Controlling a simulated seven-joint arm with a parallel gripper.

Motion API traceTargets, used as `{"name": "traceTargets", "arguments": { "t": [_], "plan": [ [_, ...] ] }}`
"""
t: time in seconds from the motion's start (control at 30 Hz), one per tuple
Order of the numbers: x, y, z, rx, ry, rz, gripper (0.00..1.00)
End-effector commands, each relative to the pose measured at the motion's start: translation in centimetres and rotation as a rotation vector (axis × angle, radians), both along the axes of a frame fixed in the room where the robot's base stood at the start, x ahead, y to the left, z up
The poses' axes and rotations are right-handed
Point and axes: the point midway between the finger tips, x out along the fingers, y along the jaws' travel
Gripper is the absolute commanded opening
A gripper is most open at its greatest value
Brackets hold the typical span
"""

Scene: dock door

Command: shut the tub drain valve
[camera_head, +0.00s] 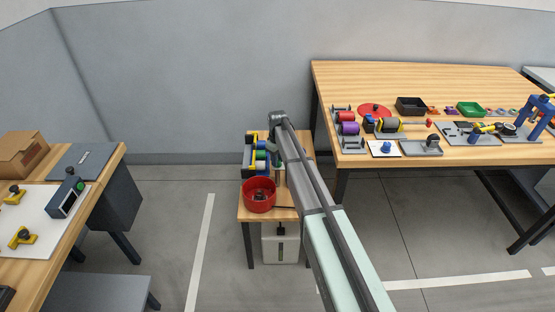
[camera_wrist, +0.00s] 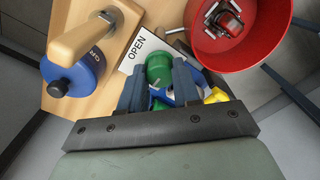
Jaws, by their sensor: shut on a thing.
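The red tub (camera_head: 259,194) stands at the front of the small wooden table. Its rim (camera_wrist: 271,57) shows at the upper right of the wrist view, with a metal and red fitting (camera_wrist: 229,22) inside. A blue round body (camera_wrist: 72,80) with partly readable lettering and a tan lever (camera_wrist: 80,41) over it is at the left of the wrist view. A white plate (camera_wrist: 140,51) reading OPEN lies to its right. My gripper (camera_wrist: 158,72) is shut on a green cylinder (camera_wrist: 158,66). Which of these fittings is the drain valve is not certain.
Several colored pieces sit in a dark rack (camera_head: 249,151) behind the tub. A yellow piece (camera_wrist: 217,95) is right of my fingers. A large workbench (camera_head: 430,78) with tools is at the right, and another table (camera_head: 93,199) at the left. Open floor (camera_head: 180,230) lies between.

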Motion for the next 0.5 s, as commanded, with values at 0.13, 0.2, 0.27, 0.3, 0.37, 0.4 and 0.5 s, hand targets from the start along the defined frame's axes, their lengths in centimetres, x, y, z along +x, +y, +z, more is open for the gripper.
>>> {"name": "traceTargets", "arguments": {
  "t": [0.13,0.2,0.27,0.3,0.37,0.4,0.5],
  "plan": [
    [0.0,-0.01,0.01,0.0,0.0,0.009,0.01],
    [0.0,-0.01,0.01,0.0,0.0,0.01,0.01],
    [0.01,-0.01,0.02,0.0,0.0,0.01,0.01],
    [0.01,-0.01,0.02,0.0,0.0,0.009,0.01],
    [0.01,-0.01,0.02,0.0,0.0,0.009,0.01],
    [0.01,-0.01,0.02,0.0,0.0,0.009,0.01],
    [0.01,-0.01,0.01,0.0,0.0,0.009,0.38]
  ]
}}
